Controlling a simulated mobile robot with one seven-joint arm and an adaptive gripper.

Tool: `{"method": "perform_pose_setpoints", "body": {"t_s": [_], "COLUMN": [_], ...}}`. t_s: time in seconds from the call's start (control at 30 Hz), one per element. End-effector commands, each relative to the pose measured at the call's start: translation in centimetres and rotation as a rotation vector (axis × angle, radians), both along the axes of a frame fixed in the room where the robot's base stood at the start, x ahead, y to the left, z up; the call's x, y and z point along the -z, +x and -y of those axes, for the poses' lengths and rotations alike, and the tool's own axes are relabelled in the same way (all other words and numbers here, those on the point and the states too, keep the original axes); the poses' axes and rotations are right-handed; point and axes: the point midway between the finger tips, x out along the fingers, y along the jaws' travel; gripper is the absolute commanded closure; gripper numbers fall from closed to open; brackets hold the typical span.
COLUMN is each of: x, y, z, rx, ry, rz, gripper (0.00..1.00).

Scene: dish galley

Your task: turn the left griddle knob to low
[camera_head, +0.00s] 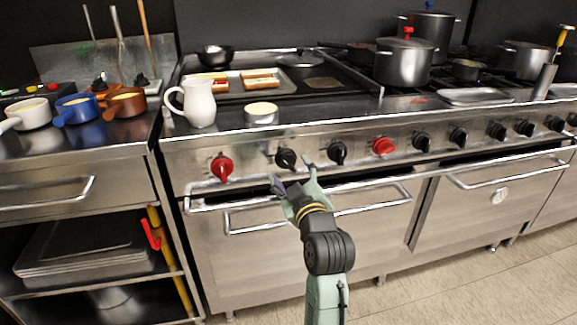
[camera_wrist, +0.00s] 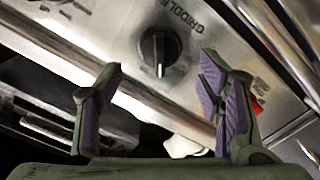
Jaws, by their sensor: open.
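The black griddle knob (camera_head: 286,159) is on the steel front panel, second from the left after a red knob. In the wrist view the knob (camera_wrist: 159,52) is beside a GRIDDLE label. Its white mark points toward the bottom of that picture, on the side away from the label. My gripper (camera_head: 292,172) is open and empty, just in front of this knob. In the wrist view my gripper's two fingers (camera_wrist: 165,95) are spread wide, and the knob shows beyond the gap, apart from both.
A red knob (camera_head: 221,167) is to the left and another black knob (camera_head: 337,153) to the right. An oven handle bar (camera_head: 320,212) runs below. A white pitcher (camera_head: 197,103) and a small round pot (camera_head: 262,114) stand above the panel.

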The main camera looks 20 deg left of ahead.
Motion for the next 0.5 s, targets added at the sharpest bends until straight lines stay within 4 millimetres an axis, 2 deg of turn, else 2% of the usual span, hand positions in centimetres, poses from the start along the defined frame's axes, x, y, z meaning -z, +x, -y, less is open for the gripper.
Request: {"method": "perform_pose_setpoints", "body": {"t_s": [0.2,0.33,0.5], "x": [0.0,0.0,0.0], "y": [-3.9,-5.3,-6.3], "z": [2.7,3.8,4.2], "rx": [0.003,0.003,0.000], "ry": [0.001,0.001,0.000], "rz": [0.001,0.000,0.000], "gripper": [0.39,0.39,0.39]}}
